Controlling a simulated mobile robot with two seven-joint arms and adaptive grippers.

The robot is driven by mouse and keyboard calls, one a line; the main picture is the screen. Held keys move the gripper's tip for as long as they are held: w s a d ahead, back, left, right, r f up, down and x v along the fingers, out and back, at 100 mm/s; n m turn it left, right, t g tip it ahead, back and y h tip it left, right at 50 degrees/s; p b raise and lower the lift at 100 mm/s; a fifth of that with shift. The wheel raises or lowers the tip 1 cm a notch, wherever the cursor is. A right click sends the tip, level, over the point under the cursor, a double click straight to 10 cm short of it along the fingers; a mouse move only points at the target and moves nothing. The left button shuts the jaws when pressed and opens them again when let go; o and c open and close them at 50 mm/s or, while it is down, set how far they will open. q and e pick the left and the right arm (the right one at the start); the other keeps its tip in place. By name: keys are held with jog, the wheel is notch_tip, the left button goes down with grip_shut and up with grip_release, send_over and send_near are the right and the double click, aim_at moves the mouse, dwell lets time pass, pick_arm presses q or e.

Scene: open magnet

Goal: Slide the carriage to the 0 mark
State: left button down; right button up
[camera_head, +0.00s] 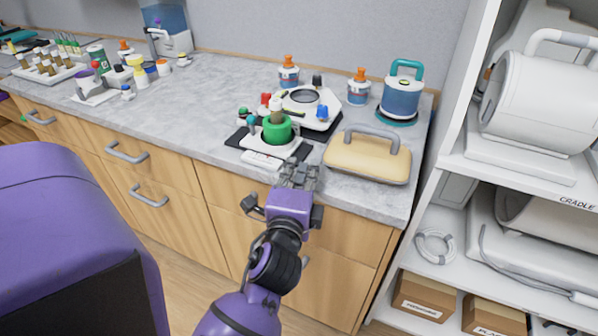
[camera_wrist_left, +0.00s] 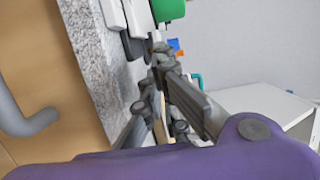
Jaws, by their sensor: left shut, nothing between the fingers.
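I cannot make out a carriage or a 0 mark for certain. A low white device (camera_head: 262,161) with a green round part (camera_head: 277,129) on top sits on a dark mat near the counter's front edge. My left gripper (camera_head: 300,172) is shut and empty, just in front of this device at the counter edge. In the left wrist view its fingers (camera_wrist_left: 158,55) are close together beside the counter edge, with the green part (camera_wrist_left: 168,9) at the top. Whether the fingers touch the device cannot be told. My right gripper is not in view.
A beige block with a grey handle (camera_head: 367,157) stands right of the gripper. A white device (camera_head: 309,106), orange-capped bottles (camera_head: 358,86) and a blue jar (camera_head: 402,95) stand behind. A white shelf (camera_head: 450,165) rises at right. The counter left of centre (camera_head: 190,110) is clear.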

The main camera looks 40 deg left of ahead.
pick_arm(q)
jog(key=x, duration=0.4)
jog(key=shift+w+a, duration=0.15)
jog(key=shift+w, duration=0.1)
jog(key=shift+w+a, duration=0.3)
jog(key=shift+w, duration=0.3)
